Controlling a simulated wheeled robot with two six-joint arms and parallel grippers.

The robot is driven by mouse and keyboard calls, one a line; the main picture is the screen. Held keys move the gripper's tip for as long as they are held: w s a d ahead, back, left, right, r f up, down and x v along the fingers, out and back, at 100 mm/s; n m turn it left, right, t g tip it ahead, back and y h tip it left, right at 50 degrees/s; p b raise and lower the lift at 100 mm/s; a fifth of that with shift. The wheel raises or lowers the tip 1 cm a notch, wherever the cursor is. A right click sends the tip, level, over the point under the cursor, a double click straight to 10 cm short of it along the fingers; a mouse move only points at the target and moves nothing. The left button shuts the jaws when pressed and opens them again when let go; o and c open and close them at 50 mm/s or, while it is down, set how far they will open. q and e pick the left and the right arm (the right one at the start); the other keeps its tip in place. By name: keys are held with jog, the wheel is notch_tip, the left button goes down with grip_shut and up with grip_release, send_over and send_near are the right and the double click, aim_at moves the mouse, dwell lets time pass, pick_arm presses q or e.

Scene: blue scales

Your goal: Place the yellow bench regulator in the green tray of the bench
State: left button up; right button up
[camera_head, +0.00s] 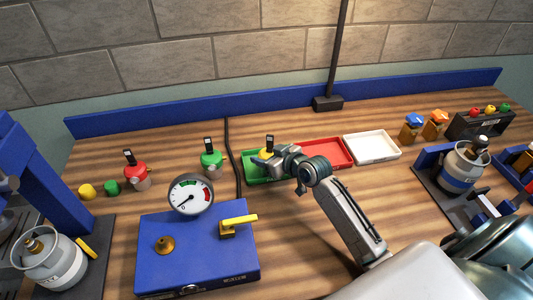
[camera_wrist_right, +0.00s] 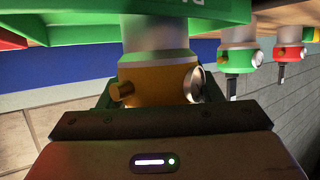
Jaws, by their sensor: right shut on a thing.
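The yellow bench regulator (camera_head: 269,145) has a dark top and shows just above the green tray (camera_head: 256,176) in the head view. My right gripper (camera_head: 266,159) is shut on it. The right wrist view, which is upside down, shows the yellow body (camera_wrist_right: 155,88) with a side knob and a small gauge between the jaws (camera_wrist_right: 155,103). Its pale base reaches toward the green tray (camera_wrist_right: 60,18). I cannot tell whether the base touches the tray floor. My left gripper is not in view.
A red tray (camera_head: 326,152) and a white tray (camera_head: 371,147) continue the row to the right. A green regulator (camera_head: 211,159) and a red regulator (camera_head: 134,171) stand to the left. A blue box (camera_head: 185,250) with a gauge (camera_head: 190,194) and yellow lever (camera_head: 238,223) stands in front.

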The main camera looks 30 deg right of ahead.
jog(key=shift+f, duration=0.15)
jog(key=o, duration=1.2)
jog(key=shift+s+r, duration=0.1)
jog(key=shift+r, duration=0.1)
jog(key=b+v, duration=0.1)
jog(key=v, duration=1.1)
jog(key=shift+b, duration=0.35)
